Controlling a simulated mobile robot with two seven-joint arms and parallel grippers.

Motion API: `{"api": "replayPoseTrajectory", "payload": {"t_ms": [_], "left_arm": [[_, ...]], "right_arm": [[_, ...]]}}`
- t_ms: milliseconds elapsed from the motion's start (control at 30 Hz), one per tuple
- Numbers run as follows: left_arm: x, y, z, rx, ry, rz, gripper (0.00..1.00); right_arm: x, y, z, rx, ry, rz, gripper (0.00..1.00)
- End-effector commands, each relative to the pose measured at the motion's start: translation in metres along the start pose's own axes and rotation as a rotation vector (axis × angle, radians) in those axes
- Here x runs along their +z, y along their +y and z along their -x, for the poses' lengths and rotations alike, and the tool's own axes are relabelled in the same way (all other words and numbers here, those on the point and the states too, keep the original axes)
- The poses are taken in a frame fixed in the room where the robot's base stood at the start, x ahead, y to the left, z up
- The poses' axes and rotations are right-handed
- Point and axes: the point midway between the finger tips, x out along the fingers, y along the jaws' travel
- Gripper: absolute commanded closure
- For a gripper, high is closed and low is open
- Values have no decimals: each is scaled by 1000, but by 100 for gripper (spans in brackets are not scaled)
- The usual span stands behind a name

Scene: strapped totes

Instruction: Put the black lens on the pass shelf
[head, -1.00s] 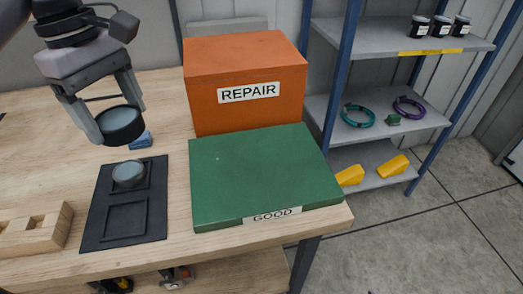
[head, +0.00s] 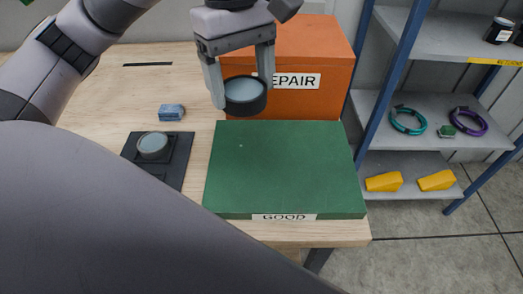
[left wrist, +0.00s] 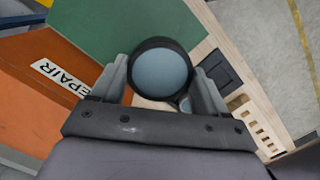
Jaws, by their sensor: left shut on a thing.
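The black lens (head: 245,98), a black ring with pale blue glass, is held between the fingers of my left gripper (head: 243,92). It hangs above the back left part of the green GOOD board (head: 285,170), in front of the orange REPAIR box (head: 318,100). In the left wrist view, the lens (left wrist: 162,72) sits between both fingers of the left gripper (left wrist: 163,88). The metal shelf rack (head: 440,118) stands right of the table; a yellow label (head: 490,61) marks its top shelf, its text cut off. My right gripper is not in view.
A grey-rimmed lens (head: 152,145) lies in the black tray (head: 183,165). A blue block (head: 172,112) lies behind it. The rack holds a black jar (head: 500,31), teal and purple rings and yellow pieces (head: 384,182). My arm hides the table's front left.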

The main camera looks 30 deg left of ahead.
Motion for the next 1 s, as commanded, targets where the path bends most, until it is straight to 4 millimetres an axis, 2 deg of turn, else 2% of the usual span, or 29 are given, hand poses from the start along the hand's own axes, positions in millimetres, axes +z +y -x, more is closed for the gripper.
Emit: {"api": "replayPoseTrajectory", "payload": {"t_ms": [100, 500, 833, 1000], "left_arm": [[-3, 0, -28, -3, -3, 0, 64], [-13, 0, -114, -1, -2, -1, 64], [-17, 0, -141, 0, 1, 0, 64], [-20, -1, -167, -1, 0, 1, 64]], "right_arm": [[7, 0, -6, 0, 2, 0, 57], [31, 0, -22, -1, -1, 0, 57], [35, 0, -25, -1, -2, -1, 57], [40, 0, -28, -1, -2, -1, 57]]}}
